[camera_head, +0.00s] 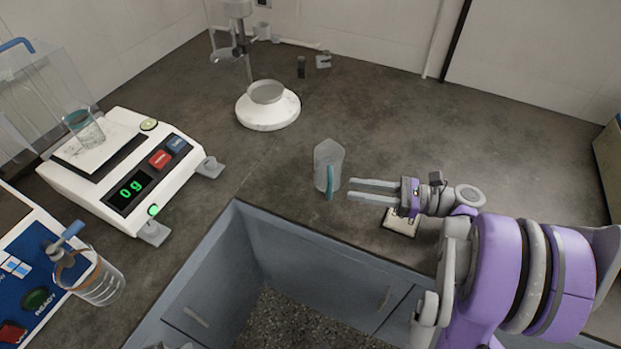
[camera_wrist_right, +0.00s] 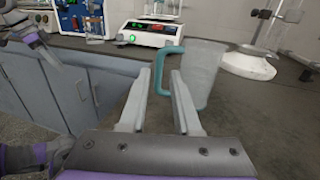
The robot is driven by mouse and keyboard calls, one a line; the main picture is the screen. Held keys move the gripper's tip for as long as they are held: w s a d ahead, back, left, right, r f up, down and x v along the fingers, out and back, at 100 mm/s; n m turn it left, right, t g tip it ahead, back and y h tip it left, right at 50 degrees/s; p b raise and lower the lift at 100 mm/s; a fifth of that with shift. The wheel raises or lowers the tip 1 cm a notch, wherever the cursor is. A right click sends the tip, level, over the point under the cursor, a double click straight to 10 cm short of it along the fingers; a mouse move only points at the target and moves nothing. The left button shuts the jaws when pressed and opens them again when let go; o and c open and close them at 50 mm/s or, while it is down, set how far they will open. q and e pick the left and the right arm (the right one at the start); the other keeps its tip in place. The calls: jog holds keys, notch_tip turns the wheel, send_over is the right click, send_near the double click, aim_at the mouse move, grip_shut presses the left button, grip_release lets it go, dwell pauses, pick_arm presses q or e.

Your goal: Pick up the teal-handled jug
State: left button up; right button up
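The teal-handled jug (camera_head: 328,165) is a clear, greyish jug standing upright on the dark worktop near its front edge. Its teal handle (camera_head: 330,183) faces the front right. My right gripper (camera_head: 349,189) is open and empty just right of the jug, its fingers level and pointing left toward the handle. In the right wrist view the jug (camera_wrist_right: 205,70) stands beyond the fingertips (camera_wrist_right: 160,72), with the teal handle (camera_wrist_right: 163,70) ahead of the gap between them. No contact is clear.
A white balance (camera_head: 128,167) reading 0 g with a glass beaker (camera_head: 84,128) stands left. A bottle (camera_head: 95,277) is at lower left. A white round-based stand (camera_head: 267,108) is behind the jug. A small pale plate (camera_head: 400,222) lies under my right gripper.

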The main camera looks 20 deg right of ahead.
aim_at(329, 176)
jog(key=x, duration=1)
jog(key=shift+a+r, duration=0.1)
grip_shut()
dwell(1.2)
